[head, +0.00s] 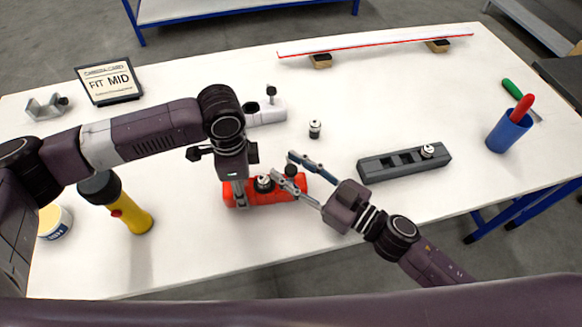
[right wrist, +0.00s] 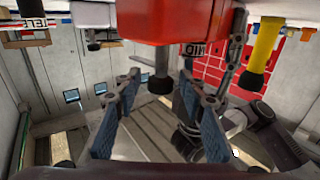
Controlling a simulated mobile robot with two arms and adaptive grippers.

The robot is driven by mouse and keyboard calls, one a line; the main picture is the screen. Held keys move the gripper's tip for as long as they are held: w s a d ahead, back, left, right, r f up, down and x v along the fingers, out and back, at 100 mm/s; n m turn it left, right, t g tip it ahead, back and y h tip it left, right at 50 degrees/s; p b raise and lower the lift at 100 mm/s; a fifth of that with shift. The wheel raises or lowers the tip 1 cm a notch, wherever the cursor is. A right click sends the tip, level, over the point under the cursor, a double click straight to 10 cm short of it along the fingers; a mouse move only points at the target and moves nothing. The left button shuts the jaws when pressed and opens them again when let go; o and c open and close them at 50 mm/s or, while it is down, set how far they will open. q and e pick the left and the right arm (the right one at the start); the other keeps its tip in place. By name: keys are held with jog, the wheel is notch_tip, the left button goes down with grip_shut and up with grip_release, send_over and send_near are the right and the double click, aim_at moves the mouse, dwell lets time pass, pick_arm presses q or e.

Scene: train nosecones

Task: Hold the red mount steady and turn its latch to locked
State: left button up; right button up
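The red mount (head: 262,198) lies on the white table near its front edge, with a silver-and-black round part on its top. My left gripper (head: 239,192) reaches down over the mount's left end, with a grey finger against its front face, and looks closed on it. A black knob (head: 291,170), seemingly the latch, is at the mount's right end. My right gripper (head: 282,166) is open beside that end. In the right wrist view the red mount (right wrist: 165,20) shows at the top, and its black knob (right wrist: 160,80) is between the two spread fingers, with gaps on both sides.
A grey block with slots (head: 405,163) lies to the right, a white mount (head: 266,111) behind. A small loose part (head: 315,129) stands between them. A yellow flashlight (head: 133,215) stands at left, a blue cup (head: 508,132) at far right. The sign (head: 109,82) reads FIT MID.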

grip_shut()
